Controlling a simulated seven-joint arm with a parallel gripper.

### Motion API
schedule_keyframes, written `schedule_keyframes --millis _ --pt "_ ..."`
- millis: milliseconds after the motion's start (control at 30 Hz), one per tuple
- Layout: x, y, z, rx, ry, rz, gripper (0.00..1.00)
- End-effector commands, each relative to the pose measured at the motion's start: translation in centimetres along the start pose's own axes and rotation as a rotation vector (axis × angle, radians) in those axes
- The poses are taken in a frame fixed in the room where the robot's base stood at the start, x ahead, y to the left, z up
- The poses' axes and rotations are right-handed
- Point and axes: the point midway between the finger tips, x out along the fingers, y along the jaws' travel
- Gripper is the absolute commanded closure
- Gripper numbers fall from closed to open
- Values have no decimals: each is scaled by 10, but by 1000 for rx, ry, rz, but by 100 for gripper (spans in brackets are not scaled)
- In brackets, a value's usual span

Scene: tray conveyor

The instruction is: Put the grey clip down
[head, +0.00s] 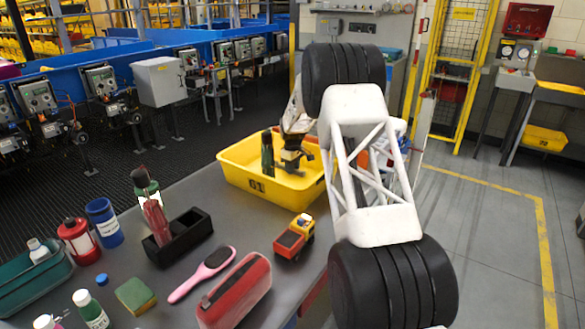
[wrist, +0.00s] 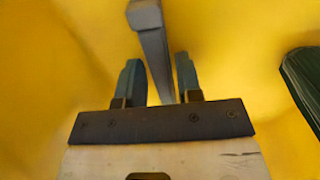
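My gripper (wrist: 158,70) points down into the yellow bin (wrist: 60,50), with a finger on each side of the grey clip (wrist: 150,45). The clip is a long grey bar with a wider end that reaches out past the fingertips. The fingers stand apart with the clip between them. Narrow yellow gaps show near their bases, and contact at the tips is unclear. In the head view my gripper (head: 292,160) is low inside the yellow bin (head: 250,187), marked 61. The clip cannot be made out there.
A dark green ribbed thing (wrist: 305,80) is at the right of the wrist view. A dark bottle (head: 267,155) stands in the bin. On the grey table are a toy truck (head: 294,238), a red case (head: 235,292), a pink brush (head: 203,273) and a black holder (head: 180,237).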

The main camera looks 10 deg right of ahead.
Motion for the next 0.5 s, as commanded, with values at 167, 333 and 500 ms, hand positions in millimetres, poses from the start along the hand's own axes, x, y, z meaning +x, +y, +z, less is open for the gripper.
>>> schedule_keyframes --millis 167,333,500 --pt "0 0 0 0 0 0 52" --pt "0 0 0 0 0 0 52" --pt "-4 0 0 0 1 1 52"
